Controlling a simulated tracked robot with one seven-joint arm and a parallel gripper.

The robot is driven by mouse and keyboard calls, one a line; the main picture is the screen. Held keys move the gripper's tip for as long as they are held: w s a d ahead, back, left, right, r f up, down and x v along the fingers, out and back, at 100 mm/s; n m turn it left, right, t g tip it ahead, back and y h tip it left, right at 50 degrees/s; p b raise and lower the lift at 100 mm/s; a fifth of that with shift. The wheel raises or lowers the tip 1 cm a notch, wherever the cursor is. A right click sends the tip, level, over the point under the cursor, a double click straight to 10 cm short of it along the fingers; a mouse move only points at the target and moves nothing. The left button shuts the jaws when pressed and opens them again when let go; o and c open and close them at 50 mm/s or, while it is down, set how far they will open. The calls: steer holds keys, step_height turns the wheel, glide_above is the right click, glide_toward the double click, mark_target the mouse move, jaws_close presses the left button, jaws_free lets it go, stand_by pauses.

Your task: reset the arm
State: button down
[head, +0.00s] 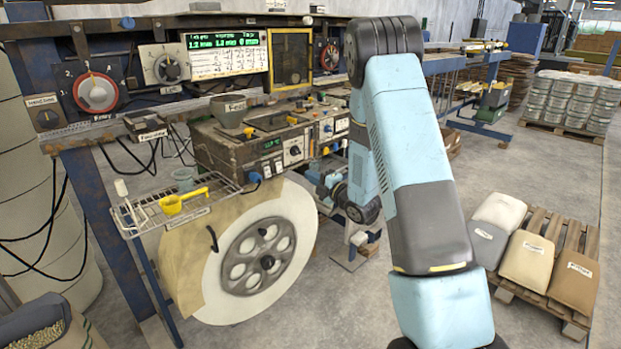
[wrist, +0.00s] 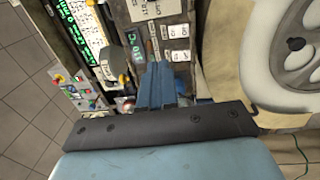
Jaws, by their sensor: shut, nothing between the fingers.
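My light blue and grey arm rises from the bottom right of the head view and folds over at a black joint near the top. More of my arm shows low behind the reel, at the middle of the view. My gripper (wrist: 155,72) shows in the wrist view as blue fingers closed together, with nothing between them. It points toward the control box (wrist: 160,20), with its green display and labelled switches. I cannot tell whether it touches the box. My fingers are not clearly visible in the head view.
The laminating machine's panel (head: 205,62) has dials and a green-lit screen. Below it are the control box (head: 240,150), a wire shelf (head: 150,215) with a yellow scoop (head: 183,201), and a large tape reel (head: 300,215). Sacks (head: 527,258) lie on a pallet at right. Some floor is clear.

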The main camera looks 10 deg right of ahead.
steer(key=s+d+r+m+g+h, duration=0.1)
steer(key=s+d+r+m+h, duration=0.15)
steer(key=r+m+h, duration=0.65)
steer(key=s+d+r+m+g, duration=0.3)
steer(key=s+d+r+m, duration=0.1)
steer(key=s+r, duration=0.5)
steer(key=s+a+r+m+g, duration=0.1)
steer(key=s+m, duration=0.4)
steer(key=s, duration=1.1)
steer(key=s+a+r+m+g, duration=0.2)
steer(key=s+m+g, duration=0.3)
steer(key=s, duration=1)
steer(key=shift+s+a+r+m+g+h, duration=0.15)
steer(key=shift+s+r+m+g+h, duration=0.2)
steer(key=shift+m, duration=0.25)
steer(key=c, duration=1.8)
jaws_free()
steer(key=shift+c, duration=0.2)
